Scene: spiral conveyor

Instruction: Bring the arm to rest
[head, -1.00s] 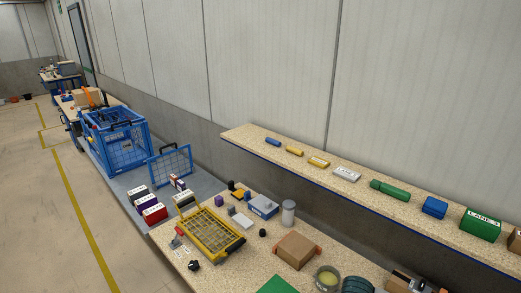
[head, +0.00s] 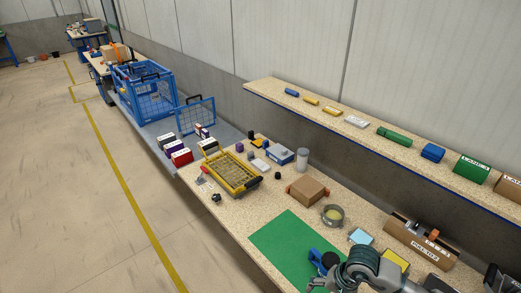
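A grey arm of mine with dark joints (head: 365,268) comes in at the bottom right of the head view, over the speckled workbench (head: 232,218). A blue and black part (head: 322,262) shows beside it, over the lower edge of the green mat (head: 290,243). I cannot tell whether that part belongs to my gripper or lies on the bench. No gripper fingertips can be made out. My other arm is not in view.
A yellow wire basket (head: 231,175), a cardboard box (head: 308,190) and a round tin (head: 333,215) stand on the bench. A shelf (head: 300,103) with several small items runs above it. A blue cage (head: 145,92) stands farther back. Open floor lies at left.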

